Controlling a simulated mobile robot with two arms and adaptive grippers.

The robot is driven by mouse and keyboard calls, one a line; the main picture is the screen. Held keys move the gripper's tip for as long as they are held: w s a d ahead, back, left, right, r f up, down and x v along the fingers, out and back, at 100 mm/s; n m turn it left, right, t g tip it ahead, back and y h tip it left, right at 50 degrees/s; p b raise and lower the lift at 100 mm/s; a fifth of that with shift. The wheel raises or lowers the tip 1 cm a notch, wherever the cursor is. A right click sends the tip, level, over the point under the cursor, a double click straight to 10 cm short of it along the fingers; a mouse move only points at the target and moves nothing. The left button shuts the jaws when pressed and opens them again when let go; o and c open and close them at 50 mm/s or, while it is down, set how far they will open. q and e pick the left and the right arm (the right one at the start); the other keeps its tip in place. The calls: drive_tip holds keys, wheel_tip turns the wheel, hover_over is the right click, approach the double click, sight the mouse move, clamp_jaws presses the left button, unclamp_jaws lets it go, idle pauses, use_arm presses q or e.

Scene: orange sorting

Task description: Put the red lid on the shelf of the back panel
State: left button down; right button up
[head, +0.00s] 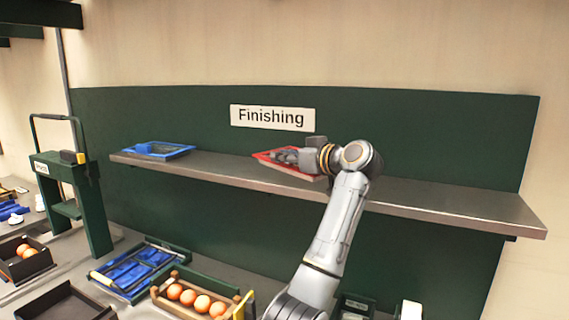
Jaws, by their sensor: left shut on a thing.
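The red lid (265,158) is at the middle of the metal shelf (430,198) on the green back panel (430,135). It shows as a flat red-rimmed frame, partly hidden behind my gripper. My left gripper (288,156) is shut on the lid and reaches over the shelf from the front. The lid is at the height of the shelf top; I cannot tell whether it rests on it or is held just above. My right gripper is not in view.
A blue lid (178,150) lies at the shelf's left end. The shelf's right part is clear. Below are a blue tray (135,270), a wooden crate with several oranges (165,301) and a dark empty tray (65,303). A green stand (92,205) is at the left.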

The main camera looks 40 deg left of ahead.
sight(288, 170)
use_arm(q)
wheel_tip(288, 170, down, 3)
drive_tip(key=shift+w+p, duration=0.1)
drive_tip(key=shift+p, duration=0.9)
drive_tip(key=shift+a+f, duration=0.1)
drive_tip(key=shift+f, duration=0.05)
drive_tip(key=c, duration=1.3)
unclamp_jaws()
drive_tip(key=shift+d+f+b, duration=0.1)
drive_tip(key=shift+d+b, duration=0.35)
drive_tip(key=shift+d, duration=0.1)
drive_tip(key=s+d+r+b, duration=0.1)
drive_tip(key=d+b, duration=0.3)
drive_tip(key=d, duration=0.7)
drive_tip(key=shift+r+b, duration=0.4)
drive_tip(key=shift+r, duration=0.1)
